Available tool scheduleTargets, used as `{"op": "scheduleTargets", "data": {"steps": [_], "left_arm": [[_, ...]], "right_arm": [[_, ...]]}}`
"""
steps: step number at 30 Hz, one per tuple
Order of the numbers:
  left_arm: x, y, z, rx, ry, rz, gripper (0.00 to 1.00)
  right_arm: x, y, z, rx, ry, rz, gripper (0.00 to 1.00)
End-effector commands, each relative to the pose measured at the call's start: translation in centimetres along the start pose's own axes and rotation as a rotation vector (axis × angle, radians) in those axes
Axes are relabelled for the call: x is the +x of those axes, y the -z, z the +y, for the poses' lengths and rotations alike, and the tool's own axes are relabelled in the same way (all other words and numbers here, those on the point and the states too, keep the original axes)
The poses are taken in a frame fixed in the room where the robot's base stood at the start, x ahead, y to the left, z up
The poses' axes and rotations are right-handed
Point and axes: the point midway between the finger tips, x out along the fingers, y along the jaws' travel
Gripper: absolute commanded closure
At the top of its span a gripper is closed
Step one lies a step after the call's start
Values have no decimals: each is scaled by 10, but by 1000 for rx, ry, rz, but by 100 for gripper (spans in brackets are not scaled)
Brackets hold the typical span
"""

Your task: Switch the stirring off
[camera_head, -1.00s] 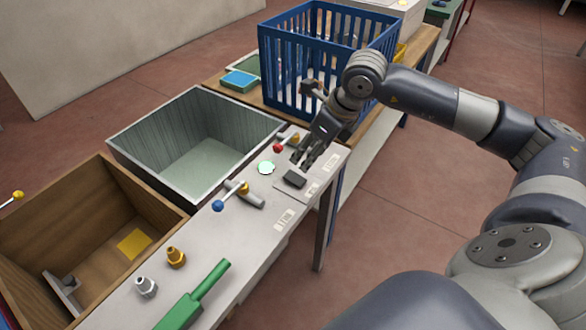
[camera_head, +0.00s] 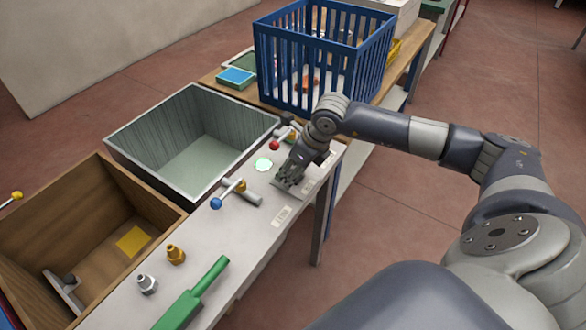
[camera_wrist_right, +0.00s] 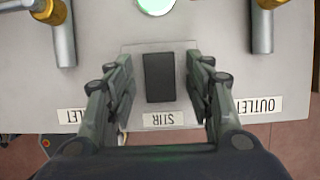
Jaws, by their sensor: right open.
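The stir switch is a dark rocker (camera_wrist_right: 158,77) on a light plate, with an upside-down STIR label (camera_wrist_right: 165,120) below it in the right wrist view. My right gripper (camera_wrist_right: 161,88) is open, with one finger on each side of the switch and nothing between them but the switch beneath. Whether the fingers touch the plate cannot be told. In the head view the right gripper (camera_head: 287,183) covers the switch. A pale green lit lamp (camera_head: 263,164) lies just beyond; it also shows at the top of the wrist view (camera_wrist_right: 157,5). My left gripper is out of view.
A blue-knobbed lever valve (camera_head: 233,190) and a red-knobbed one (camera_head: 283,140) flank the switch. A grey open tank (camera_head: 195,143) lies behind the panel, a blue crate (camera_head: 325,55) beyond. A green paddle-like tool (camera_head: 193,298) and two fittings (camera_head: 175,254) lie nearer.

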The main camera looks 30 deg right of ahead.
Motion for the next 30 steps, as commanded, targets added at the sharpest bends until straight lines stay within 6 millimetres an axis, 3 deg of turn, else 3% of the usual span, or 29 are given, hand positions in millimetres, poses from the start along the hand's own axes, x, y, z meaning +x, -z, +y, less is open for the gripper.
{"op": "scheduleTargets", "data": {"steps": [2,8,17,30], "left_arm": [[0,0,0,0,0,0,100],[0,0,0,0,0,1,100],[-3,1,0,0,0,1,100],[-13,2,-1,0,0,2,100]], "right_arm": [[0,0,0,0,0,0,52],[0,0,0,0,-1,0,95],[0,-3,0,3,-1,35,96],[4,-10,0,1,-2,310,96]]}}
